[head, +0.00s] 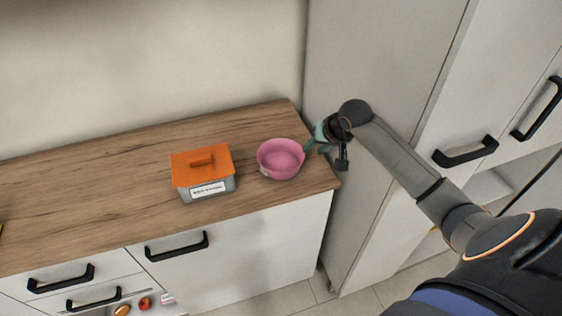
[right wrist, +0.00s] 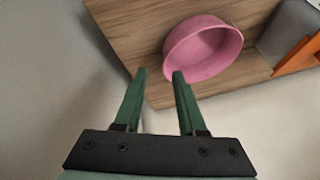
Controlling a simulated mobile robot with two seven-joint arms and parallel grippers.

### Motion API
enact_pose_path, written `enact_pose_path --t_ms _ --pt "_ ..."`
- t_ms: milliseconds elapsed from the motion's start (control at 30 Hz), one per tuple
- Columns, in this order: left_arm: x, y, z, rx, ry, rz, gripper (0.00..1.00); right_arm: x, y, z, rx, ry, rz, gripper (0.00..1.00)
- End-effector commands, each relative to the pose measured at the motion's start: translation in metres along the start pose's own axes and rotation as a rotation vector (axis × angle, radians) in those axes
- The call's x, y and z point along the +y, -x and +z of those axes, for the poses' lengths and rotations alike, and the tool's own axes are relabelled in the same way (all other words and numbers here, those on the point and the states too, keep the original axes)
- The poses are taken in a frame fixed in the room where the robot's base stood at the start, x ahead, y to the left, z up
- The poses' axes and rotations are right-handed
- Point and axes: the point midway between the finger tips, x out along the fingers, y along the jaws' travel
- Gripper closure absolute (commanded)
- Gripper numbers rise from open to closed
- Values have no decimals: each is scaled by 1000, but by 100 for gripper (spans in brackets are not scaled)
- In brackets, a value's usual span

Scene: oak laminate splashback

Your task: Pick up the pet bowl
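The pink pet bowl (head: 281,158) sits upright on the wooden counter near its right end. It also shows in the right wrist view (right wrist: 203,50), just beyond the fingertips. My right gripper (head: 311,145) is at the right side of the bowl, by the counter's end. In the right wrist view its two green fingers (right wrist: 159,74) are apart with nothing between them. The bowl's near rim lies close ahead of the right-hand finger; whether they touch I cannot tell. My left gripper is in neither view.
A grey box with an orange lid (head: 203,172) stands on the counter (head: 100,180) left of the bowl. A tall cabinet (head: 375,60) rises close to the right of the counter. The counter's left part is mostly clear. Drawers with black handles (head: 176,245) are below.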

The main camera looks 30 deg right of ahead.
Motion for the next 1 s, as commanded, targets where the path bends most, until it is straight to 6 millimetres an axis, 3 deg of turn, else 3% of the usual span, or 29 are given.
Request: enact_pose_path --t_ms 600,933,1000 --pt "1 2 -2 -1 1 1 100 -8 -65 2 0 1 0 60" --pt "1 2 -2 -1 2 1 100 -8 -71 2 2 3 0 60" --pt "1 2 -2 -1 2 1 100 -8 -71 2 2 3 0 67"
